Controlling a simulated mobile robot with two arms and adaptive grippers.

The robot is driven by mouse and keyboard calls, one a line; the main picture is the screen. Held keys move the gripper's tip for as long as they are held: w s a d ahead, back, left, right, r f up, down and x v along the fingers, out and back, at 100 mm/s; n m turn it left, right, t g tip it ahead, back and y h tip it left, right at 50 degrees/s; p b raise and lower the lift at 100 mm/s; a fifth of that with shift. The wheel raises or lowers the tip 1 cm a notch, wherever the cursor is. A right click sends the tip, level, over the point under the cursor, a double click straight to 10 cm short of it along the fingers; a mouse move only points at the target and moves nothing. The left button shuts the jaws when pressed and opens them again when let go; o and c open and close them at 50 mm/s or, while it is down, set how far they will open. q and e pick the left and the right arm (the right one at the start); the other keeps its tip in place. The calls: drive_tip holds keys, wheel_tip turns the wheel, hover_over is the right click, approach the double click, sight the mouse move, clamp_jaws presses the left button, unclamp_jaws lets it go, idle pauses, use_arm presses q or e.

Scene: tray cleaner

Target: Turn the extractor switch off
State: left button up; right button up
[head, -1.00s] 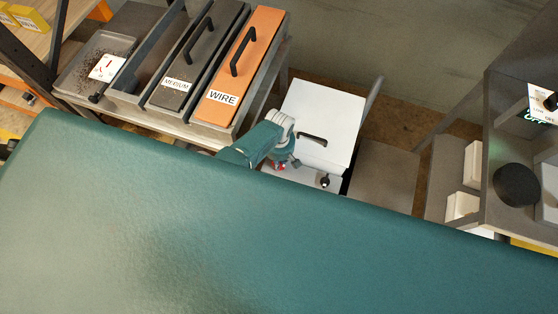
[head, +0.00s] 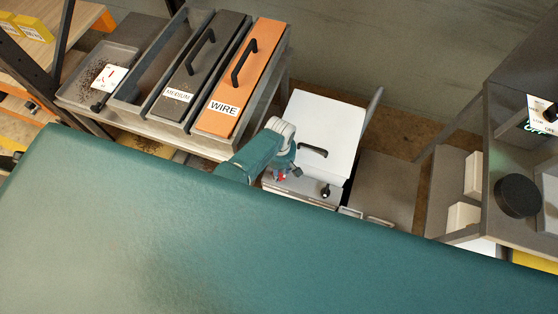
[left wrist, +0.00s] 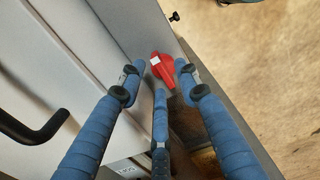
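A red switch handle (left wrist: 163,70) with a small white mark sits on the side of a pale grey cabinet in the left wrist view. In the head view a bit of red (head: 280,176) shows at my left gripper (head: 284,170), low on the front of the white-lidded cabinet (head: 325,125). In the left wrist view my left gripper (left wrist: 160,80) has its blue fingers spread, with the red handle between and just beyond the tips. I cannot tell whether a finger touches it. My right gripper is in neither view.
A black handle (head: 313,151) is on the cabinet lid. A bench at left holds brush blocks marked MEDIUM (head: 178,95) and WIRE (head: 224,107) and a grey tray (head: 128,58). A shelf at right has a black round object (head: 517,190) and a dial panel marked OFF (head: 541,116).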

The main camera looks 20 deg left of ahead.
use_arm(q)
wheel_tip(320, 180, up, 10)
drive_tip(key=shift+r, duration=0.2)
idle(0.7)
